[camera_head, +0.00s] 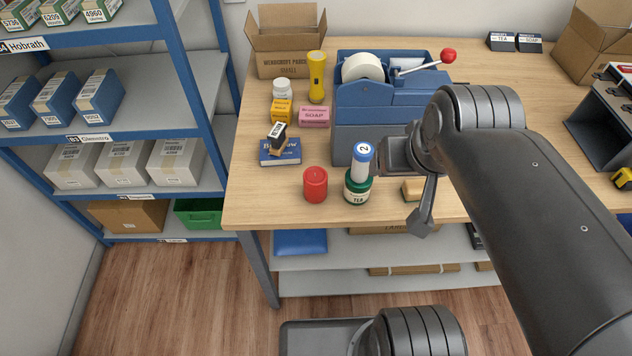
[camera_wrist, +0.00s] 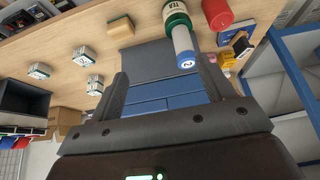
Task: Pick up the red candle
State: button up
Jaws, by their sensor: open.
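The red candle (camera_head: 316,185), a short red cylinder, stands upright near the counter's front edge, left of a green jar labelled TEA (camera_head: 357,190). It also shows at the top of the wrist view (camera_wrist: 217,12), partly cut off. A white cylinder with a blue end marked 2 (camera_head: 361,163) shows directly above the jar; I cannot tell whether it rests on it. My gripper (camera_wrist: 166,80) is open and holds nothing. In the head view it is right of the cylinder and the candle, partly hidden by my arm.
A stamp (camera_head: 277,136) is on a blue box (camera_head: 280,151) behind the candle. A yellow box, pink soap box (camera_head: 314,116) and yellow flashlight (camera_head: 316,76) stand farther back. A blue tape dispenser (camera_head: 377,100) is behind the jar. A tan block (camera_head: 412,189) lies right. Shelves (camera_head: 163,80) stand left.

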dwell(0.6)
notch_tip(320, 180, up, 5)
jog(key=m+g, duration=0.2)
jog(key=g, duration=0.3)
send_over(312, 175)
jog(key=shift+g, duration=0.3)
notch_tip(312, 175, down, 19)
jog(key=shift+f, duration=0.2)
jog(key=shift+d+f, duration=0.2)
jog(key=shift+f, duration=1.35)
jog(key=shift+d+f, duration=0.15)
jog(key=shift+f, duration=1.4)
jog(key=c, duration=1.1)
jog(key=shift+c, duration=0.2)
